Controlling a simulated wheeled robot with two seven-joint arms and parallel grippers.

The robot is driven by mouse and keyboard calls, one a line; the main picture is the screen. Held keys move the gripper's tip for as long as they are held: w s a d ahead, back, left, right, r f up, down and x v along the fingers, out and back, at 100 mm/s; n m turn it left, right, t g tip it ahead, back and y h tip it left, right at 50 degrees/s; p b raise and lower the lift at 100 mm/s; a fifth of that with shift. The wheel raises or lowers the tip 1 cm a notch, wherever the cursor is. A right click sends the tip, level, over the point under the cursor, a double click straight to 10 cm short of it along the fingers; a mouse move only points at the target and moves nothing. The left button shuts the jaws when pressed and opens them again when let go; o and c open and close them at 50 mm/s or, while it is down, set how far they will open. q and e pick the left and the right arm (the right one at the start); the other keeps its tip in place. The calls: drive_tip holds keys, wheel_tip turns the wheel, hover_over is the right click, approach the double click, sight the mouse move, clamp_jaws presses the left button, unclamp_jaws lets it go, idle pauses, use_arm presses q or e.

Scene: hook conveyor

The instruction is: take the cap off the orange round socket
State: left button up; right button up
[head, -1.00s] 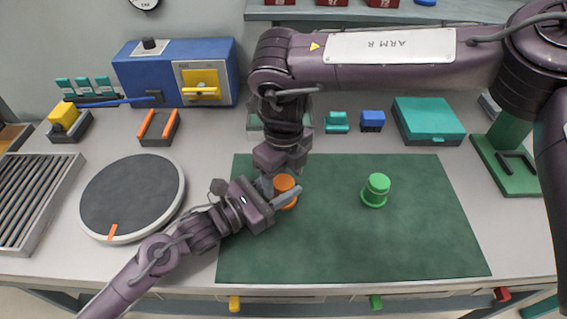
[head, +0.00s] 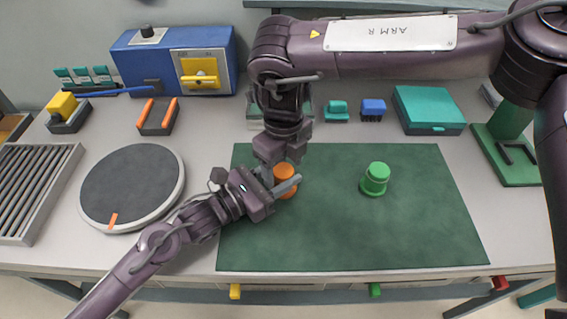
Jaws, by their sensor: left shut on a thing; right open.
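The orange round socket with its cap (head: 284,173) stands on the green mat (head: 350,240), near its upper left part. My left gripper (head: 283,188) comes in from the lower left and is shut on the orange socket, with a finger across its front. My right gripper (head: 270,168) points down from above, just left of and behind the orange piece, and is open; its fingertips are partly hidden. I cannot tell where the cap meets the socket.
A green round piece (head: 375,179) stands on the mat to the right. A grey turntable (head: 132,187) lies left of the mat. A blue box with a yellow handle (head: 175,62) and a teal case (head: 428,108) stand behind. The mat's right and front are clear.

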sight(284, 170)
wheel_tip(284, 170, up, 12)
idle(0.7)
use_arm(q)
drive_tip(key=o, duration=1.5)
drive_tip(key=shift+c, duration=0.2)
